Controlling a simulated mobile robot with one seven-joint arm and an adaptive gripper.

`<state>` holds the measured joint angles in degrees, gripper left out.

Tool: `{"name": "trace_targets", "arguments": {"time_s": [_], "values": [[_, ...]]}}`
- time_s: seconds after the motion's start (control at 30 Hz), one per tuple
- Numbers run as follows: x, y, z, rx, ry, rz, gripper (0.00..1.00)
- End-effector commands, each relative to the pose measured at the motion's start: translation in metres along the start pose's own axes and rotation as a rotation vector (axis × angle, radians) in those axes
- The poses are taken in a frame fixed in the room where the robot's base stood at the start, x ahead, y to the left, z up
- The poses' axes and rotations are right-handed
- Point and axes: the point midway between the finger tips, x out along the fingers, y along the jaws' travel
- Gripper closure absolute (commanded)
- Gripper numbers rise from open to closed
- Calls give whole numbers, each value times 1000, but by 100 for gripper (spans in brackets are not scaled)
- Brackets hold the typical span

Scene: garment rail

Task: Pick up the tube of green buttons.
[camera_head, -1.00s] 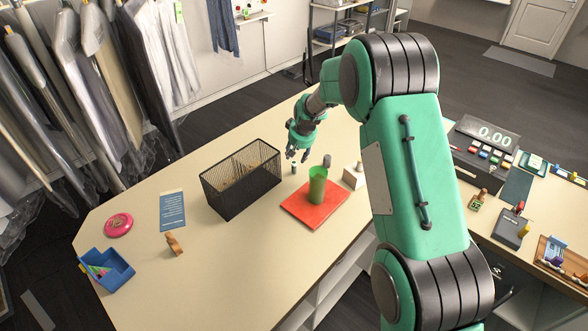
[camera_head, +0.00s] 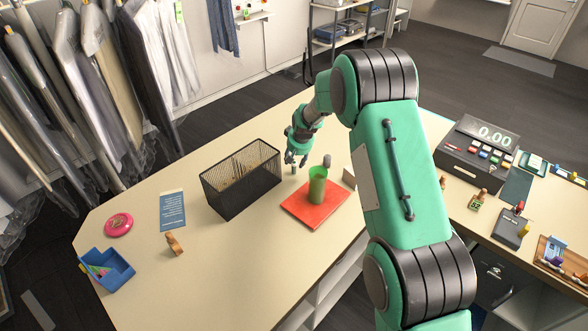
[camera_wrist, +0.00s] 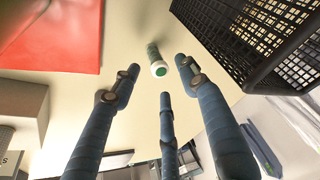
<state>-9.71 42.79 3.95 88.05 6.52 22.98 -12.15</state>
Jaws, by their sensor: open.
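The tube of green buttons (camera_wrist: 156,58) is a small pale cylinder with green showing in its end and side. In the wrist view it lies just past my fingertips. In the head view the tube (camera_head: 293,170) is on the table between the mesh basket and the red mat, partly hidden by my fingers. My gripper (camera_head: 296,160) is above and close to it. In the wrist view my gripper (camera_wrist: 158,80) has its three fingers spread and empty, with the tube ahead of the gap and apart from the fingers.
A black mesh basket (camera_head: 241,198) stands left of the tube. A red mat (camera_head: 308,214) bearing a green cup (camera_head: 317,187) lies to the right. A small grey object (camera_head: 327,160) stands behind the cup.

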Motion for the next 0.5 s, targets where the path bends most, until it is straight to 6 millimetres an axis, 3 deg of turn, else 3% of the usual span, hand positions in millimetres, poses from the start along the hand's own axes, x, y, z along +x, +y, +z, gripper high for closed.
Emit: {"name": "trace_targets", "arguments": {"time_s": [0.5], "values": [[40, 2, -3, 0, -1, 0, 56]]}}
